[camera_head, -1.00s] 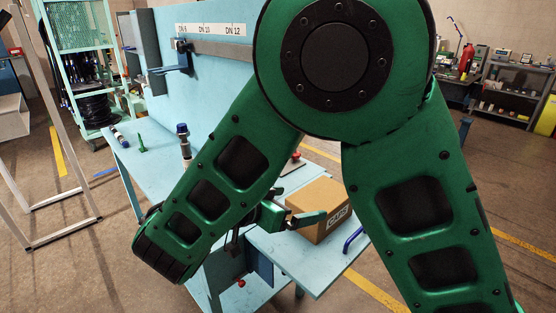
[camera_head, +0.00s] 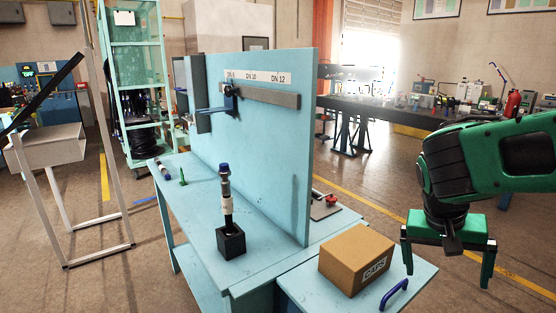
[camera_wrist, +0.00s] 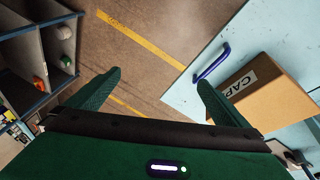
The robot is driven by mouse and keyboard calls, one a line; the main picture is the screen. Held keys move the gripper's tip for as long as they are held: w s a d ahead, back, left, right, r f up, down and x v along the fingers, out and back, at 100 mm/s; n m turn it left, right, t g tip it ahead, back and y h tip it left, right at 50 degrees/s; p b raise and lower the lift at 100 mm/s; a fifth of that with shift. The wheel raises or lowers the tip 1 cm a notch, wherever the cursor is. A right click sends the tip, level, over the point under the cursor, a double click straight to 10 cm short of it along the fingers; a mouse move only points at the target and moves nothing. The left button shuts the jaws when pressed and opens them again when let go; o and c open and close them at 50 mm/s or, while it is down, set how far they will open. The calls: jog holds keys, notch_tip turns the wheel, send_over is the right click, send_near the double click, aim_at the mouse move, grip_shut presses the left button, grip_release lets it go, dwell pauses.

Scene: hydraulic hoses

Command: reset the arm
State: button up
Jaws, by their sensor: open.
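My green gripper (camera_head: 447,268) hangs at the right in the head view, fingers pointing down and spread apart with nothing between them. It is to the right of the cardboard box labelled CAPS (camera_head: 356,258) and apart from it. In the wrist view my gripper (camera_wrist: 158,95) has both fingers apart, over bare floor. The box (camera_wrist: 271,97) and the blue handle (camera_wrist: 212,62) show beyond the right finger there.
The light-blue workbench (camera_head: 196,228) with its upright panel (camera_head: 262,150) stands in the middle. A hose piece with a blue cap (camera_head: 226,195) stands upright in a black block (camera_head: 231,243). A shelf with compartments (camera_wrist: 38,55) is at the left in the wrist view.

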jog(key=s+d+f+y, duration=0.1)
jog(key=s+d+y, duration=0.1)
jog(key=s, duration=0.6)
jog(key=s+d+f+g+y, duration=0.1)
jog(key=s+d, duration=0.3)
jog(key=s, duration=0.4)
jog(key=shift+s+d+f+y, duration=0.15)
jog(key=shift+d+y, duration=0.25)
jog(key=shift+y, duration=0.2)
